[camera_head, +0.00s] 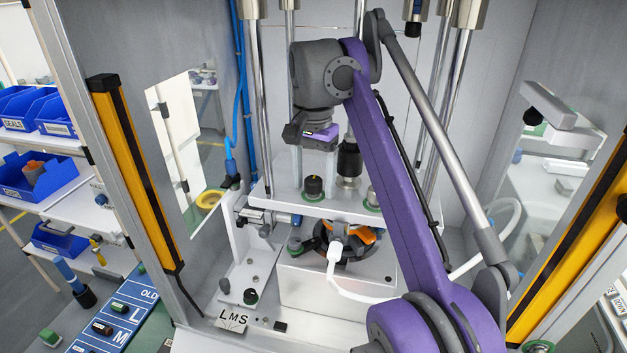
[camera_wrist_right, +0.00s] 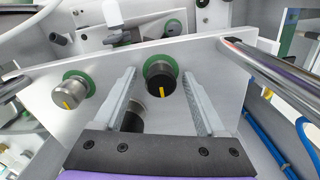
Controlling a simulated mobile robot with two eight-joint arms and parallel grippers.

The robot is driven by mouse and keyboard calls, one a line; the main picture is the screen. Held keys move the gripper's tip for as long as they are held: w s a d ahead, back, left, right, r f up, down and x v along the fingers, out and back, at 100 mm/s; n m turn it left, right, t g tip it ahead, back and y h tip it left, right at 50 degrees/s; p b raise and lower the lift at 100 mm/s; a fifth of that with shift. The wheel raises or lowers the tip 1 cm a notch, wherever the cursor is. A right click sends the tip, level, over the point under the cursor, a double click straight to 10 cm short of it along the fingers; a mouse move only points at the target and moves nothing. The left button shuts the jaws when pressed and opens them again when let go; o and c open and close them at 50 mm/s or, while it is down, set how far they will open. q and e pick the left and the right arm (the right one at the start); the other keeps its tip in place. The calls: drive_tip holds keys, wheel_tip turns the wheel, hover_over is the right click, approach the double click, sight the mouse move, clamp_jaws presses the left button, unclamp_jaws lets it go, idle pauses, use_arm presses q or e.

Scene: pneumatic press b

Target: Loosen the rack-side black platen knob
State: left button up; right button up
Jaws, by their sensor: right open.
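The rack-side black platen knob (camera_head: 313,187) stands on the white platen (camera_head: 345,204), on the side toward the blue bins. It has a green ring at its base. In the right wrist view the black knob (camera_wrist_right: 160,78) shows a yellow mark on its face. My right gripper (camera_head: 314,170) points down over it, open, with one pale finger on each side. In the wrist view the fingers of the right gripper (camera_wrist_right: 158,68) flank the knob, with gaps visible. A second, silver-grey knob (camera_head: 372,197) sits to the right on the platen; it is at left in the wrist view (camera_wrist_right: 70,93). My left gripper is not in view.
A dark cylinder (camera_head: 348,160) stands behind the knobs, close to the gripper. Steel guide columns (camera_head: 262,110) rise beside the platen. Below is a white block (camera_head: 310,287) with a round dark fixture and a white hose. Blue bins (camera_head: 38,175) are at far left.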

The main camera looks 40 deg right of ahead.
clamp_jaws()
use_arm(q)
drive_tip(key=shift+w, duration=0.1)
drive_tip(key=shift+r, duration=0.25)
use_arm(e)
drive_tip(key=n+p, duration=0.1)
drive_tip(key=n, duration=0.3)
drive_tip(key=shift+w+r+p, duration=0.1)
drive_tip(key=shift+r+p, duration=0.1)
drive_tip(key=shift+p, duration=0.15)
drive_tip(key=n+p, duration=0.1)
drive_tip(key=n, duration=0.3)
drive_tip(key=shift+f, duration=0.1)
drive_tip(key=n, duration=0.4)
drive_tip(key=shift+p, duration=0.3)
use_arm(q)
drive_tip(key=shift+t, duration=0.3)
drive_tip(key=w+r, duration=0.1)
drive_tip(key=r, duration=0.2)
drive_tip(key=w+r, duration=0.1)
drive_tip(key=shift+w+r, duration=0.25)
drive_tip(key=shift+w, duration=0.1)
use_arm(e)
drive_tip(key=n, duration=0.6)
drive_tip(key=shift+f, duration=0.1)
drive_tip(key=shift+n, duration=0.3)
